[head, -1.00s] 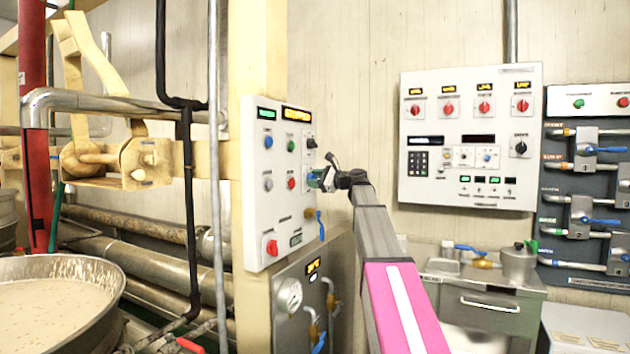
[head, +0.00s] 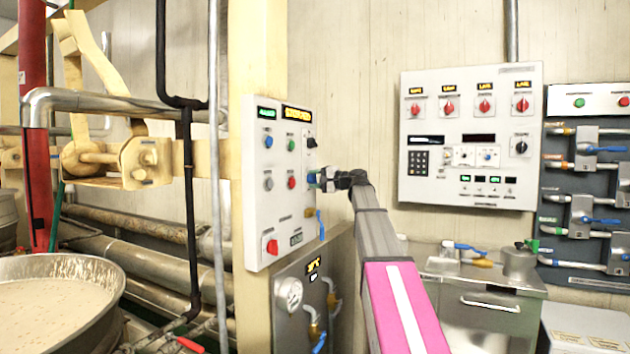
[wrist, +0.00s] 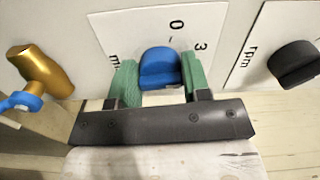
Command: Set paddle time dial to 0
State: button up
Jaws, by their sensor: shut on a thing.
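The paddle time dial is a round blue knob (wrist: 160,68) on a white panel in the wrist view. A "0" is printed just above it, a "3" to its upper right and a label starting with "m" to its left. My gripper (wrist: 158,82) has its two green fingers on either side of the knob and is shut on it. The knob's grip ridge lies nearly level in the picture; its exact pointer position is unclear. In the head view my gripper (head: 318,180) reaches the right edge of the white control panel (head: 262,215), and the dial is mostly hidden there.
A black rpm knob (wrist: 293,64) is right of the dial in the wrist view. A brass valve with a blue handle (wrist: 22,101) is at left. In the head view a red button (head: 272,246) sits low on the panel, and a kettle (head: 60,268) stands at lower left.

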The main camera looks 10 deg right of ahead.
jog(key=n, duration=0.6)
jog(key=shift+f, duration=0.15)
jog(key=n, duration=0.6)
jog(key=shift+d+f, duration=0.1)
jog(key=shift+n, duration=0.3)
jog(key=o, duration=0.9)
jog(key=shift+d, duration=0.1)
jog(key=v, duration=1)
jog(key=shift+s+d, duration=0.2)
